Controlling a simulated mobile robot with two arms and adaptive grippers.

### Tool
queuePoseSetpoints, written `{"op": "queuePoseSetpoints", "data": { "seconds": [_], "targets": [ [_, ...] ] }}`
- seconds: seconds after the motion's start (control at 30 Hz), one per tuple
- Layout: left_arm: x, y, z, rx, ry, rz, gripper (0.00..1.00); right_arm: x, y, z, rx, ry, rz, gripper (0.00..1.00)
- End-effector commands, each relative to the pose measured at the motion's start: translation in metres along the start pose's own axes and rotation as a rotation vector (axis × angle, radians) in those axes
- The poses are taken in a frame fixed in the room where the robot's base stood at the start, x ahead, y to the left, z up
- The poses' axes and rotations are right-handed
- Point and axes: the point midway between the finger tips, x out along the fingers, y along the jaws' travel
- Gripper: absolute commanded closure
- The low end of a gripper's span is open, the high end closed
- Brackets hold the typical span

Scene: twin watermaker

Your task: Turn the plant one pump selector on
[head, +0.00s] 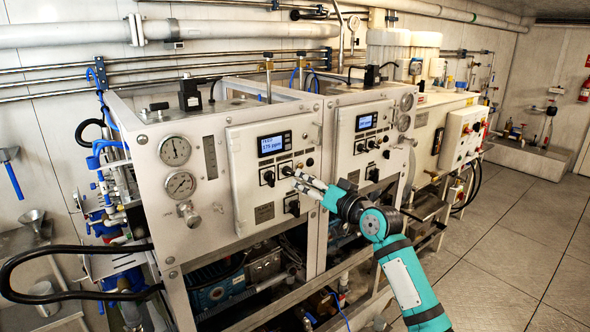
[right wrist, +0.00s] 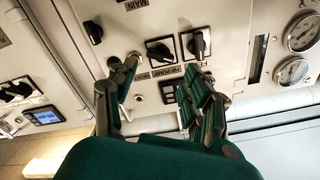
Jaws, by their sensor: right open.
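The plant one panel (head: 245,150) is the left white panel, with a lit display (head: 274,144) above its dark selector knobs. The selector (head: 287,169) beside a label that seems to read HP PUMP also shows in the right wrist view (right wrist: 159,51), where the picture is upside down. A second selector (head: 268,177) is beside it, also in the wrist view (right wrist: 196,43). My right gripper (head: 300,181) is open and empty in front of the panel. My left gripper is not in view.
A lower main selector (head: 292,205) sits on the same panel. Two pressure gauges (head: 177,168) are to the left. A similar panel (head: 364,140) with its own knobs stands to the right. Open floor (head: 500,250) lies at the right.

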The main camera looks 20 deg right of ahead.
Motion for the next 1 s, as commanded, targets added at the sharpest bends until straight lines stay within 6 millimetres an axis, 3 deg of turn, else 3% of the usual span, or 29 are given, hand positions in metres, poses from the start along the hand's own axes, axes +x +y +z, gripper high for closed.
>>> {"op": "queuePoseSetpoints", "data": {
  "seconds": [0.1,0.3,0.73,1.0],
  "targets": [
    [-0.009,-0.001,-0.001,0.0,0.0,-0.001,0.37,0.026,-0.002,-0.003,0.003,0.0,-0.001,0.5],
    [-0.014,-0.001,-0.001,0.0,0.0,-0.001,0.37,0.052,-0.001,-0.001,0.001,0.0,-0.001,0.5],
    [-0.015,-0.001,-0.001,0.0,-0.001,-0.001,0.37,0.062,0.0,0.001,-0.001,0.0,0.0,0.5],
    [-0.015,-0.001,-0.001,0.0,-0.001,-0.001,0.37,0.062,0.0,0.001,-0.001,0.0,0.0,0.84]
  ]
}}
